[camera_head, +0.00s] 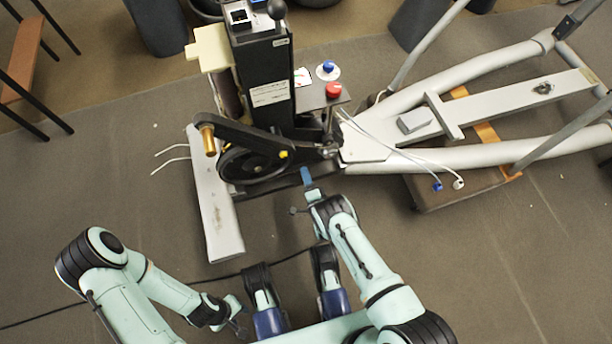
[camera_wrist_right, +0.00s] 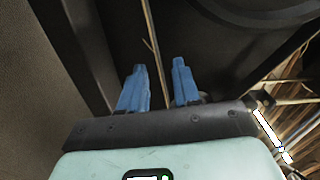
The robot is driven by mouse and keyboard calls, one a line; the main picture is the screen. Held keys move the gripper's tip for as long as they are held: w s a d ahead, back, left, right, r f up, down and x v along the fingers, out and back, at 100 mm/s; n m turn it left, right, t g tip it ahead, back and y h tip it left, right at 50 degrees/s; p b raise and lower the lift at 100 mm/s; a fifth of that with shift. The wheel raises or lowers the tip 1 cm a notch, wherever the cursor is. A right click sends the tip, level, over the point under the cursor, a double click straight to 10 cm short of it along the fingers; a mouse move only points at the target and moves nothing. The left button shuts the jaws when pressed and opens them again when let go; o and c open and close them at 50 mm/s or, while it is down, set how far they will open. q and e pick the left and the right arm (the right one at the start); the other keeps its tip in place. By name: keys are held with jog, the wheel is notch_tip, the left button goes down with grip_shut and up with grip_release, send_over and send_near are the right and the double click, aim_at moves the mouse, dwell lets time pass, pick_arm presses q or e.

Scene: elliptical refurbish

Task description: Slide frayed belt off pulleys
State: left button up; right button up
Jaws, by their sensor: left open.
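The large black pulley (camera_head: 243,168) sits low on the side of the machine. A black crank arm (camera_head: 245,132) crosses above it. A small dark hub (camera_head: 328,151) is to its right. I cannot pick out the belt clearly against these black parts in the head view. My right gripper (camera_head: 306,176) is just below and right of the large pulley. In the right wrist view its two blue fingers (camera_wrist_right: 160,90) stand apart, with a thin tan strand showing between or behind them. I cannot tell whether the strand belongs to the belt. My left gripper (camera_head: 238,318) is open, low and away from the machine.
The grey machine frame (camera_head: 480,155) runs to the right. A grey foot bar (camera_head: 217,215) lies left of the pulley. Loose white wires (camera_head: 170,158) stick out at left. A black cable (camera_head: 130,296) crosses the floor. Floor at the lower right is clear.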

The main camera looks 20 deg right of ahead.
jog(key=shift+w, duration=1.7)
dwell(0.3)
grip_shut()
dwell(1.5)
